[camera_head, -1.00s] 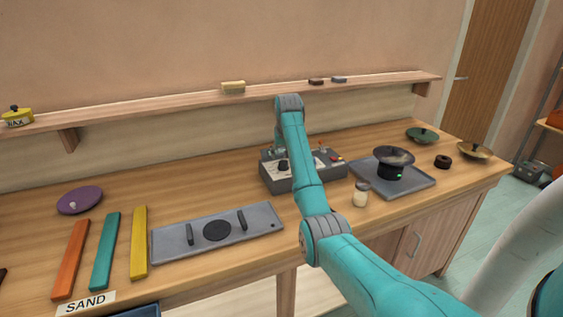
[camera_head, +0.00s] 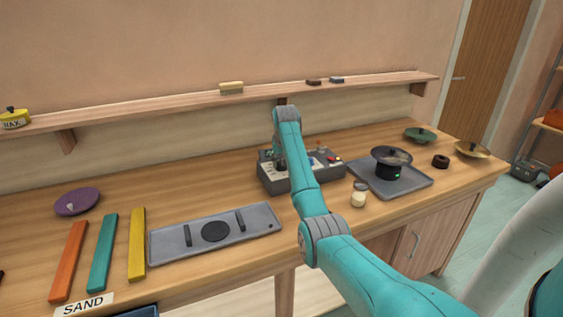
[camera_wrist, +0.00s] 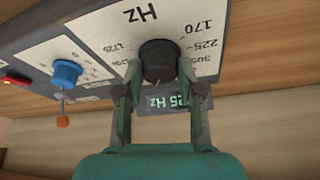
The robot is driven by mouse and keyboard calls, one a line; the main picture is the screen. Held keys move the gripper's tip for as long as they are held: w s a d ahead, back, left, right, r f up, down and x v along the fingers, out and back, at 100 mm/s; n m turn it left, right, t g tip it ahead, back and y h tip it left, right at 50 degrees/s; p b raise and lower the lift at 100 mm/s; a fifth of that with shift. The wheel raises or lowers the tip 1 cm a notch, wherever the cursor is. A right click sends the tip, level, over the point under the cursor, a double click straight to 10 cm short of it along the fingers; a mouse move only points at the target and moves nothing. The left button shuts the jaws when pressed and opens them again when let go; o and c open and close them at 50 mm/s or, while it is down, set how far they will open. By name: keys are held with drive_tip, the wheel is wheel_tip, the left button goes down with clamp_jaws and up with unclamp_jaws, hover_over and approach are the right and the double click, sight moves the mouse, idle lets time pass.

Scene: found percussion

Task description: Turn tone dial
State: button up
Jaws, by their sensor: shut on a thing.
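The tone dial (camera_wrist: 158,58) is a black knob on the white scale plate of a grey control box, with "Hz" and numbers printed around it. In the wrist view my gripper (camera_wrist: 157,75) is shut on the dial, one finger on each side. A small display (camera_wrist: 172,102) behind the fingers reads "25 Hz" at its visible end; the rest is hidden by a finger. In the head view the box (camera_head: 333,176) stands on the bench, and my arm covers part of it.
A blue knob (camera_wrist: 67,72), an orange-tipped lever (camera_wrist: 62,121) and a red button (camera_wrist: 15,79) sit beside the dial. A grey plate (camera_head: 262,218) lies left.

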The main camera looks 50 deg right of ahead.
drive_tip(key=shift+w+m+g+h, duration=0.15)
drive_tip(key=shift+m+g, duration=0.35)
drive_tip(key=shift+m, duration=0.9)
drive_tip(key=shift+s+m+g+h, duration=0.1)
drive_tip(key=shift+m+g+h, duration=0.3)
drive_tip(key=shift+m, duration=1)
drive_tip(key=o, duration=1.1)
drive_tip(key=shift+o, duration=0.2)
drive_tip(key=w+v, duration=0.1)
drive_tip(key=v, duration=1.1)
drive_tip(key=shift+s, duration=0.25)
